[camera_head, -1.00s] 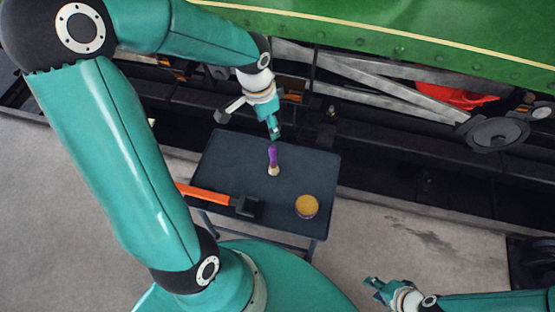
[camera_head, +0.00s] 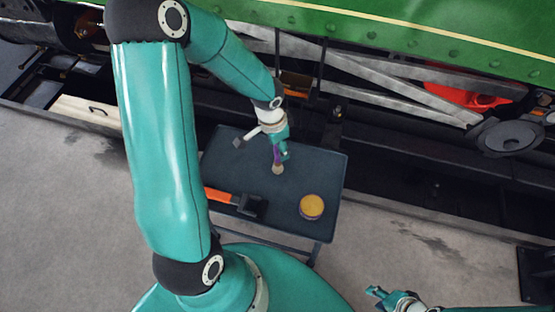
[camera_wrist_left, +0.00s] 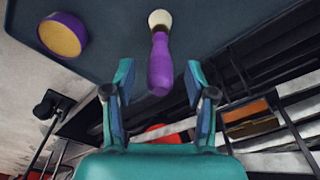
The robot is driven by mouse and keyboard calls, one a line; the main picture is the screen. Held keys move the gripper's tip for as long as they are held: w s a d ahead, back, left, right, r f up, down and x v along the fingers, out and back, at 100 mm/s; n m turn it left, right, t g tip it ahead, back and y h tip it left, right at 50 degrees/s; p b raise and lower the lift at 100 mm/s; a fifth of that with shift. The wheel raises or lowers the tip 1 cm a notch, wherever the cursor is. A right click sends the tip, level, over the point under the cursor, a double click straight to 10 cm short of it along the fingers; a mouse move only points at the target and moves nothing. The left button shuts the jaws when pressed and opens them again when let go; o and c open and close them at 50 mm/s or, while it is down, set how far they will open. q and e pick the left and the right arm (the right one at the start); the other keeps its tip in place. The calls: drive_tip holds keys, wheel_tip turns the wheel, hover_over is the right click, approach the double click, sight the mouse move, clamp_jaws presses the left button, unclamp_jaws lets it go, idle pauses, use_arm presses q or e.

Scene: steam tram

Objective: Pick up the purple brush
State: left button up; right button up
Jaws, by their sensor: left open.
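The purple brush (camera_head: 277,158) lies on the dark table (camera_head: 318,176), its pale bristle end towards my base. In the left wrist view the brush (camera_wrist_left: 160,66) has its purple handle pointing towards my left gripper (camera_wrist_left: 158,88). The handle's end is between the two open fingers, with a gap on each side. In the head view my left gripper (camera_head: 280,148) is over the handle and hides part of it. My right gripper (camera_head: 378,294) is at the lower right, away from the table; its fingers are too small to judge.
A hammer with an orange handle (camera_head: 221,196) and dark head lies at the table's left front. A round purple tin with a yellow top (camera_head: 311,207) stands right of the brush. The green tram (camera_head: 430,35) with its dark underframe is close behind the table.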

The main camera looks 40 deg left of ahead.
use_arm(q)
wheel_tip(320, 180, down, 2)
drive_tip(key=shift+w+f, duration=0.1)
clamp_jaws()
idle(0.5)
wheel_tip(320, 180, up, 2)
wheel_tip(320, 180, up, 18)
drive_tip(key=p, duration=0.5)
